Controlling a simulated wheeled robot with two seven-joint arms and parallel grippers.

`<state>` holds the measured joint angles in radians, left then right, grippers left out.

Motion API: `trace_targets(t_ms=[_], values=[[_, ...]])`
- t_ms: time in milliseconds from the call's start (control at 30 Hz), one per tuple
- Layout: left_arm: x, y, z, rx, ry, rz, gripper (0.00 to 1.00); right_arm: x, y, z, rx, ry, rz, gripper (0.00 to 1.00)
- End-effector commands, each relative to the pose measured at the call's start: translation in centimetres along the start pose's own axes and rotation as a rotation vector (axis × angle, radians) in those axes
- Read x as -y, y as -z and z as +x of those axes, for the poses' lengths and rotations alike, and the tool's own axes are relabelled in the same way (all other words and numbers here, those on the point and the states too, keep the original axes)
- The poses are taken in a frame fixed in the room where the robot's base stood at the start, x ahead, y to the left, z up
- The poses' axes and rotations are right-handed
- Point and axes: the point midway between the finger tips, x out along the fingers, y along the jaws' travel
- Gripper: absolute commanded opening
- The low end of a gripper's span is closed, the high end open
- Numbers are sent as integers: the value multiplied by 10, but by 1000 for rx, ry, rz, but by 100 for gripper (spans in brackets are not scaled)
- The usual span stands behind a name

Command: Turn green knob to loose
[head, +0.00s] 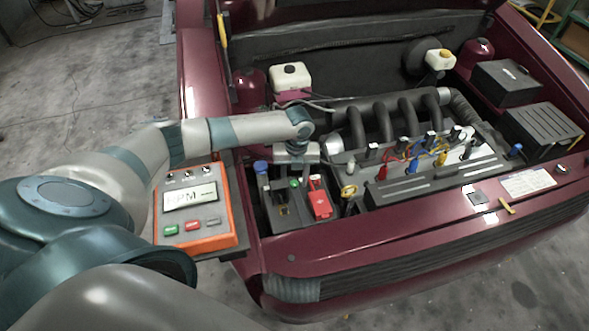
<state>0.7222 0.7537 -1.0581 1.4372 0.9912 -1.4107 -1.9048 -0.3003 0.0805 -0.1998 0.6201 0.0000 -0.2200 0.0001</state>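The green knob (294,183) is small and sits on top of a dark battery-like box (290,212) at the left front of the open engine bay. My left gripper (296,166) points down just above and behind the green knob. Its fingertips are small and partly lost among the parts there, so I cannot tell whether they touch the knob or how far apart they are. The knob's marking and turned position are too small to read. My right gripper is not in view.
A red clamp (319,199) stands just right of the green knob, and a blue cap (261,167) to its left. An orange RPM meter (231,216) sits on the left fender under my arm. The engine (420,165) with coloured leads is to the right.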

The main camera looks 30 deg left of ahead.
Motion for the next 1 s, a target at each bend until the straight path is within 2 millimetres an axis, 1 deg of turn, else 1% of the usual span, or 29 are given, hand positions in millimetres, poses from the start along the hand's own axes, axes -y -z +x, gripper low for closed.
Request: trace_targets(t_ms=[167,367,567,1000], values=[[0,0,-2,0,0,0,40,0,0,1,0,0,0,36],[1,-1,-18,1,1,1,40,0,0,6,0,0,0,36],[1,-1,-49,3,3,1,40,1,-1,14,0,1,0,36],[1,-1,-137,3,3,0,40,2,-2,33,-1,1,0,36]])
